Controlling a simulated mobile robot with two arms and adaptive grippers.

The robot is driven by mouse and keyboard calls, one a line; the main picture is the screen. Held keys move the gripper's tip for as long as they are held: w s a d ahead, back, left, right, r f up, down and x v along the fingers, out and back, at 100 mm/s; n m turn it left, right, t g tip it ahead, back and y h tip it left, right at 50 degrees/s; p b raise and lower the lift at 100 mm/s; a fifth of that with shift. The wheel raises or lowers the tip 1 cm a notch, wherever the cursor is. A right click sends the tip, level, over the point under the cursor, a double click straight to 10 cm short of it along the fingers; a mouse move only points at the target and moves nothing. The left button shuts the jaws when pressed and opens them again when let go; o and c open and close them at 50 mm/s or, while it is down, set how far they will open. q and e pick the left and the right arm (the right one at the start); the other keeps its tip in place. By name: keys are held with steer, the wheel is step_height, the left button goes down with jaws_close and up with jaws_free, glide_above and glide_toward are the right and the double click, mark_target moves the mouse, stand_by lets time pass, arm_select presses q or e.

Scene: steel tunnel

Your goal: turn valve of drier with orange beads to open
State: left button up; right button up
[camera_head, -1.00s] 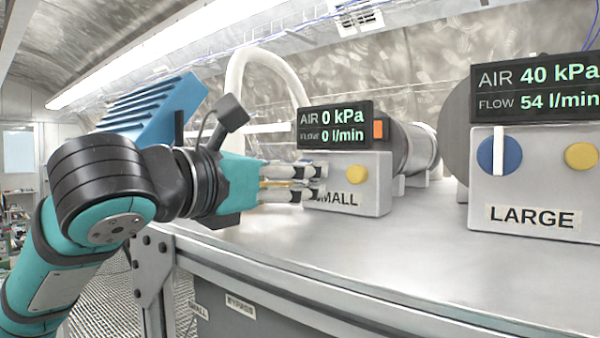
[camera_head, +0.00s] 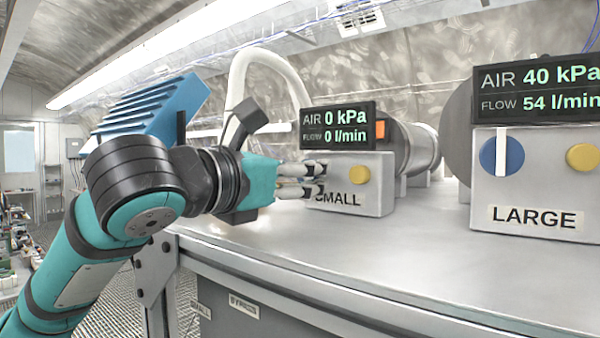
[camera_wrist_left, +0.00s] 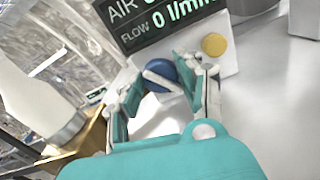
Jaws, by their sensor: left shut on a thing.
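The small drier's box (camera_head: 376,195), labelled SMALL, stands on the bench. Its display (camera_head: 337,125) reads 0 kPa and 0 l/min. An orange patch (camera_head: 381,130), perhaps the beads, shows beside the display. My left gripper (camera_head: 318,180) reaches the box front from the left and hides its valve in the head view. In the left wrist view, a blue valve knob (camera_wrist_left: 157,70) with a white bar handle (camera_wrist_left: 162,81) sits between the fingers. The left gripper is shut on this handle, which lies slanted in that view. My right gripper is not in view.
The large drier's box (camera_head: 540,200), labelled LARGE, stands to the right; its display (camera_head: 538,93) reads 40 kPa and 54 l/min. Its blue knob (camera_head: 488,156) has an upright white handle. Yellow buttons show on both boxes. The bench top (camera_head: 400,245) in front is clear.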

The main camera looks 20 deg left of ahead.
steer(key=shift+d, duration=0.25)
arm_select(q)
steer(key=shift+n, duration=0.4)
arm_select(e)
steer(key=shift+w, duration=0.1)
arm_select(q)
steer(key=n, duration=0.6)
steer(key=shift+n, duration=0.3)
steer(key=n, duration=0.3)
steer(key=shift+n, duration=0.3)
steer(key=n, duration=0.4)
steer(key=shift+a+n, duration=0.1)
steer(key=shift+n, duration=0.2)
steer(key=n+b, duration=0.1)
steer(key=n, duration=0.2)
steer(key=shift+f+n, duration=0.1)
steer(key=shift+n, duration=0.2)
steer(key=n, duration=0.3)
steer(key=shift+n+b, duration=0.3)
steer(key=shift+b, duration=0.1)
steer(key=n+b, duration=0.2)
steer(key=n, duration=0.4)
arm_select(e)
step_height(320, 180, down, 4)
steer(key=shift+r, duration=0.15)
